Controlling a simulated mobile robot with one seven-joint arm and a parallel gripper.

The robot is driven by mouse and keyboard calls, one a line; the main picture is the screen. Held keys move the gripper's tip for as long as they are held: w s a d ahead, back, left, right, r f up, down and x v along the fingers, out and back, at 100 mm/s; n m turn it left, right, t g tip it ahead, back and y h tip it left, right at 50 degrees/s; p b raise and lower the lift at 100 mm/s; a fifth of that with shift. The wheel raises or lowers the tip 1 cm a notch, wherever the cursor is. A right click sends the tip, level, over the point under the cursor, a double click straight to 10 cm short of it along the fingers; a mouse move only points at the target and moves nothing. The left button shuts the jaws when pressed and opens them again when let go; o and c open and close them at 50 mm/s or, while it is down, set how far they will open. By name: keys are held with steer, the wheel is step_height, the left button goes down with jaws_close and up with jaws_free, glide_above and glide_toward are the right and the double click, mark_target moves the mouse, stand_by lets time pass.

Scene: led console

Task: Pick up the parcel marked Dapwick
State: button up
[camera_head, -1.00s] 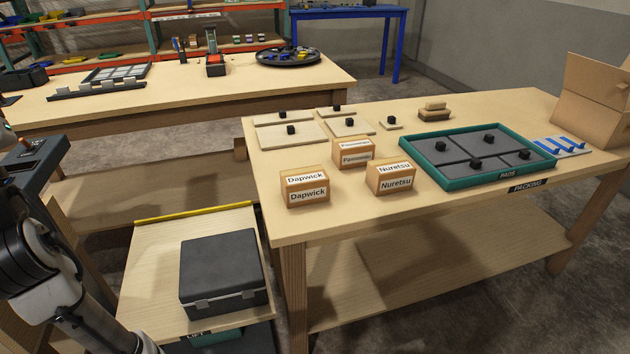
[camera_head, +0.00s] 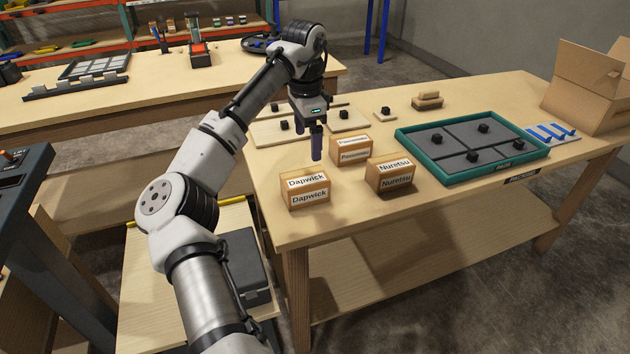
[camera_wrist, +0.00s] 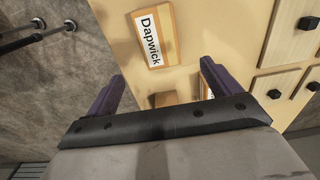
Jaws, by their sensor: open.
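The Dapwick parcel (camera_head: 305,189) is a small brown box with white labels on its top and front. It stands upright near the front left corner of the packing table. In the wrist view the Dapwick parcel (camera_wrist: 154,36) lies ahead of the fingers, its label running sideways. My gripper (camera_head: 317,148) hangs fingers down above the table, above and behind the Dapwick parcel in the head view. In the wrist view my gripper (camera_wrist: 165,92) shows two purple fingers spread apart with nothing held. The Passondo-like labelled parcel (camera_head: 351,149) and the Nuretsu parcel (camera_head: 390,176) stand to the right.
A teal-rimmed tray (camera_head: 468,176) with dark pads is at the right of the table. Flat boards with black knobs (camera_head: 347,121) lie behind the parcels. An open carton (camera_head: 585,90) stands at the far right. A black case (camera_head: 247,270) sits lower left.

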mark_target(305, 176)
step_height(305, 176, down, 8)
steer(key=shift+s+a+f+p, duration=0.15)
steer(key=shift+f+p, duration=0.1)
steer(key=shift+p, duration=0.2)
steer(key=shift+a+f+p, duration=0.15)
steer(key=shift+f+p, duration=0.2)
steer(key=shift+f, duration=1)
steer(key=shift+a+f+p, duration=0.15)
steer(key=shift+f+p, duration=0.2)
steer(key=shift+f, duration=1)
steer(key=shift+c, duration=0.4)
steer(key=c, duration=1.2)
steer(key=shift+c, duration=0.4)
steer(key=shift+w+r, duration=0.15)
steer(key=shift+w, duration=0.05)
